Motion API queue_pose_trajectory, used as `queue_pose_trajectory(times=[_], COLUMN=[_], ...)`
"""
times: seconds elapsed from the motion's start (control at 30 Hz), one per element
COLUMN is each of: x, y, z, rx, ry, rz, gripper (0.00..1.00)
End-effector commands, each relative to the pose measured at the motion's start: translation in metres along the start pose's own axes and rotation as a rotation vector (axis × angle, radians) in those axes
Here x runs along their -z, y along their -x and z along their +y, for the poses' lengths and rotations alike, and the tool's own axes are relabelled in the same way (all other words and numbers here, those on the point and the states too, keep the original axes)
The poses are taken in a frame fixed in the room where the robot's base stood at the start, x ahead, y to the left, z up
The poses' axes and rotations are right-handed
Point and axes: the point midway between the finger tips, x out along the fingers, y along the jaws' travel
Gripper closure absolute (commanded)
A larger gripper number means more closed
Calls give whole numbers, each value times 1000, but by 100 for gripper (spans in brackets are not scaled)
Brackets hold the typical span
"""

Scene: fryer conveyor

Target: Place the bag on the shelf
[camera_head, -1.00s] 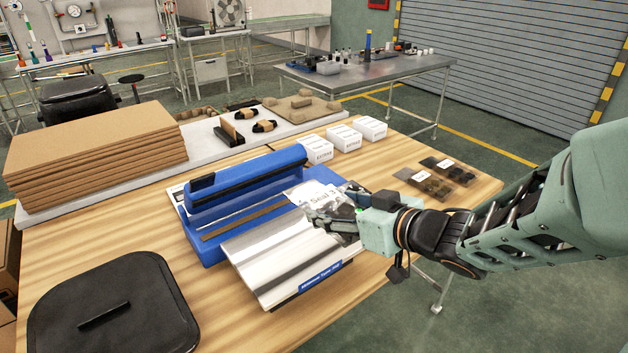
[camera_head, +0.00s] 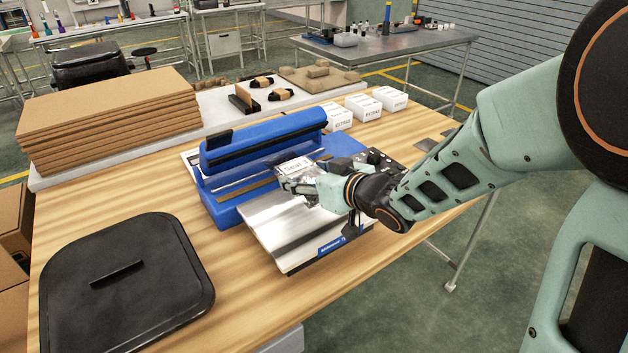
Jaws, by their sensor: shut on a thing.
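The bag (camera_head: 293,166) is a small clear-and-white packet with printed text. It is above the silver plate of the blue sealing machine (camera_head: 230,205). My gripper (camera_head: 295,184) is shut on the bag from the right, and its fingers cover part of it. Whether the bag touches the machine cannot be told. I cannot tell which surface is the shelf; the silver plate (camera_head: 285,232) sticks out from the machine's front.
A black lid (camera_head: 130,300) lies at the front left of the wooden table. Stacked cardboard sheets (camera_head: 105,115) stand at the back left. Several white boxes (camera_head: 366,107) stand behind the machine. My arm covers the table's right side.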

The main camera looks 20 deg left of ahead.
Motion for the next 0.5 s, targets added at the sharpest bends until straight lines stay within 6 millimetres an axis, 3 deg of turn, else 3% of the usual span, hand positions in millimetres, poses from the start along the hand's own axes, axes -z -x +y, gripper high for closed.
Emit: queue_pose_trajectory(times=[0.27,0.5], x=[-11,-40], y=[-20,-36], z=[-3,-4], rx=[1,1], ry=[1,-1], rz=[1,0], gripper=[62,62])
